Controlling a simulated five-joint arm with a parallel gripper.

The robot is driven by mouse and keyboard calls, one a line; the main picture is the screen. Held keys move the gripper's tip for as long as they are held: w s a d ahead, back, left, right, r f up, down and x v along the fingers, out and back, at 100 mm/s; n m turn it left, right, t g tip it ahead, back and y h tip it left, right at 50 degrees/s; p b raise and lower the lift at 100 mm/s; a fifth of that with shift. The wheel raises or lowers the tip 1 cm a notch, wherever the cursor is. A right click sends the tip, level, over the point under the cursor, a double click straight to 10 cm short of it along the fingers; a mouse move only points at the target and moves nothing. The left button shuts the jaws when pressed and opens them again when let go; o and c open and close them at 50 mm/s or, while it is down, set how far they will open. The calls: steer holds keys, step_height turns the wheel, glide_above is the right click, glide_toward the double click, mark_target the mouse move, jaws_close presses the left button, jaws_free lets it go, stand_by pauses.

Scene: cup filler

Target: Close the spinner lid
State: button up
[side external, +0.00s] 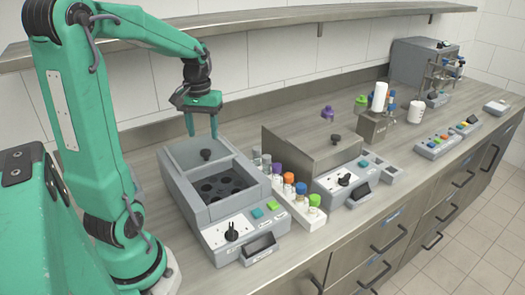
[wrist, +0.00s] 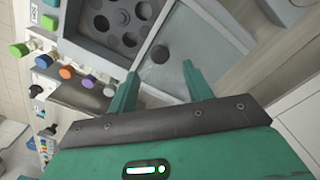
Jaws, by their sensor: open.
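The spinner (side external: 192,205) is a grey box with an open square well holding a dark rotor (side external: 222,187) with several round holes. Its lid (side external: 187,150) is a grey panel at the back of the box, leaving the rotor uncovered. A dark round knob (side external: 206,154) stands on the lid. My gripper (side external: 202,134) is open and empty, fingers pointing down above the lid and close to the knob. In the wrist view the knob (wrist: 159,54) appears between and just beyond the fingertips (wrist: 160,70), apart from both. The rotor (wrist: 117,20) shows left of the lid (wrist: 195,48).
A rack of tubes with coloured caps (side external: 296,190) stands right of the spinner. Beyond it is a second grey box with a raised panel (side external: 310,155). The spinner's front panel has a black dial (side external: 232,232) and buttons. A shelf (side external: 250,28) runs along the wall.

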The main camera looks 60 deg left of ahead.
mark_target(206, 152)
steer(key=shift+f, duration=2.95)
steer(key=shift+d, duration=0.15)
jaws_close()
